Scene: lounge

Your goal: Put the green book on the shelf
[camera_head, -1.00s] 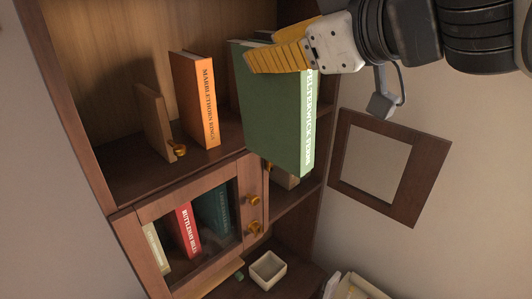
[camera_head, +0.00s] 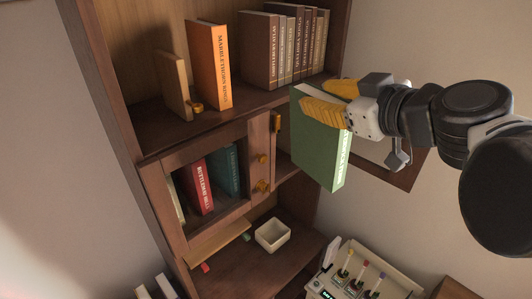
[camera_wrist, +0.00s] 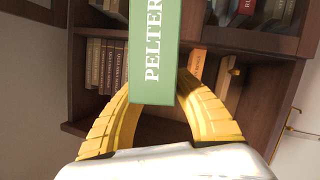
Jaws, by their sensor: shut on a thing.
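The green book (camera_head: 316,145) is held upright, slightly tilted, in front of the bookcase's right edge. My gripper (camera_head: 328,101) is shut on its upper part, with yellow fingers on both sides. The wrist view shows the book's lettered spine (camera_wrist: 154,50) between the fingers. The open upper shelf (camera_head: 246,98) lies up and left of the book. On it stand a wooden bookend (camera_head: 173,85), an orange book (camera_head: 208,65) and a row of brown and pale books (camera_head: 285,45). The bookcase part directly behind the green book is hidden.
Below the upper shelf is a glazed cabinet door (camera_head: 207,232) with red and teal books behind it. A pale tray-like unit (camera_head: 350,280) stands at lower right. Bare shelf shows between the orange book and the row.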

